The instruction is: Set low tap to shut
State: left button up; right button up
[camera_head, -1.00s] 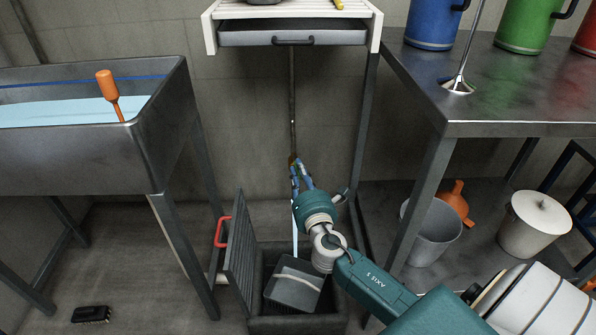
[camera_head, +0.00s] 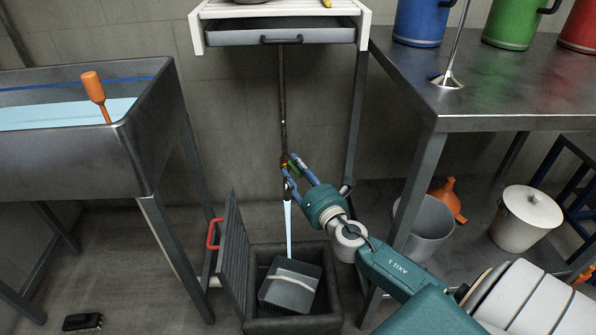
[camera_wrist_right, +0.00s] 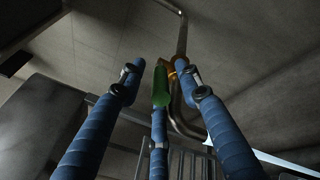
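The low tap (camera_head: 284,160) is a brass valve at the lower end of a thin pipe below the drawer. It has a green handle (camera_head: 292,164). A pale blue stream (camera_head: 288,228) falls from below it. In the right wrist view the green handle (camera_wrist_right: 160,88) points toward me, in front of the brass body (camera_wrist_right: 180,65). My right gripper (camera_head: 293,171) is at the tap, with blue fingers apart. In the wrist view the open fingers (camera_wrist_right: 165,84) stand on both sides of the handle, with gaps; contact cannot be told. My left gripper is out of view.
Below the tap is a dark open box (camera_head: 340,290) with a grey container (camera_head: 290,288) inside and a raised grille lid (camera_head: 234,255). A steel trough (camera_head: 150,140) stands left, a steel table (camera_head: 500,100) right. A white-framed drawer unit (camera_head: 366,30) is above.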

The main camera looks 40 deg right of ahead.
jog(key=s+a, duration=0.2)
jog(key=s, duration=1)
